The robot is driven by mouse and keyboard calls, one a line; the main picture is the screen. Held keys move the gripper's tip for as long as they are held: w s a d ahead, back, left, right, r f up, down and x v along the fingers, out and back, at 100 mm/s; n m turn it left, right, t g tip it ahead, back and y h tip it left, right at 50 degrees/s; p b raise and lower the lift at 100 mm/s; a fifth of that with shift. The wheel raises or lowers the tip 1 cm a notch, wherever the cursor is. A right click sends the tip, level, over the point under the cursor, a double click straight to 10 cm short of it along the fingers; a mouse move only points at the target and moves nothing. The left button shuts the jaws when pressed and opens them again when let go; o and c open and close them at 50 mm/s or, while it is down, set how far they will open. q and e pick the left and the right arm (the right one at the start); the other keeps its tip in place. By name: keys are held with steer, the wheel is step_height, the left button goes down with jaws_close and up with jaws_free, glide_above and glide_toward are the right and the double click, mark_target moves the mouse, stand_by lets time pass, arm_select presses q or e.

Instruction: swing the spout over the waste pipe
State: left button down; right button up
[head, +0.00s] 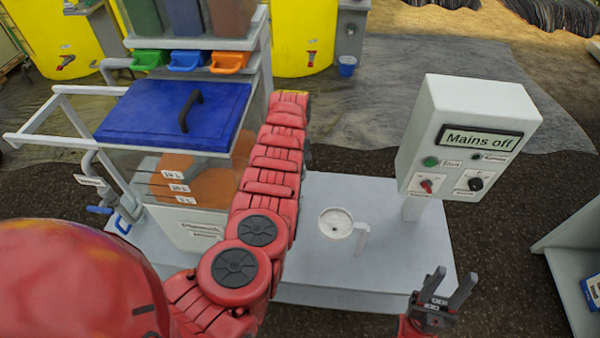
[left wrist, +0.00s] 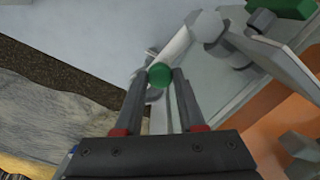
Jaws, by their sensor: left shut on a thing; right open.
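My left arm (head: 270,170) reaches past the right side of the tank (head: 190,215) in the head view, and its gripper is hidden there. In the left wrist view my left gripper (left wrist: 160,80) is shut on a small round green knob (left wrist: 159,75). A pale bar (left wrist: 172,48) runs up and right just beyond the knob; I cannot tell if it is the spout. A round white fitting (head: 336,222) with a short side piece sits on the grey skid deck; I cannot tell if it is the waste pipe. My right gripper (head: 441,297) is open and empty, in front of the deck's right corner.
A control box (head: 465,130) reading "Mains off" stands on a post at the right of the deck. The tank has a blue lid (head: 150,112). Coloured bins (head: 190,60) are behind it. A grey shelf (head: 570,255) stands at far right. The deck's right half is mostly clear.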

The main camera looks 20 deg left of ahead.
arm_select(q)
steer(key=shift+a+n+b, duration=0.6)
steer(key=shift+a+n, duration=0.15)
steer(key=shift+n, duration=0.45)
steer(key=shift+s, duration=0.1)
steer(key=c, duration=0.5)
jaws_free()
steer(key=shift+a, duration=0.1)
step_height(320, 180, up, 17)
steer(key=b, duration=0.4)
steer(key=shift+r+b, duration=0.2)
steer(key=shift+b, duration=0.2)
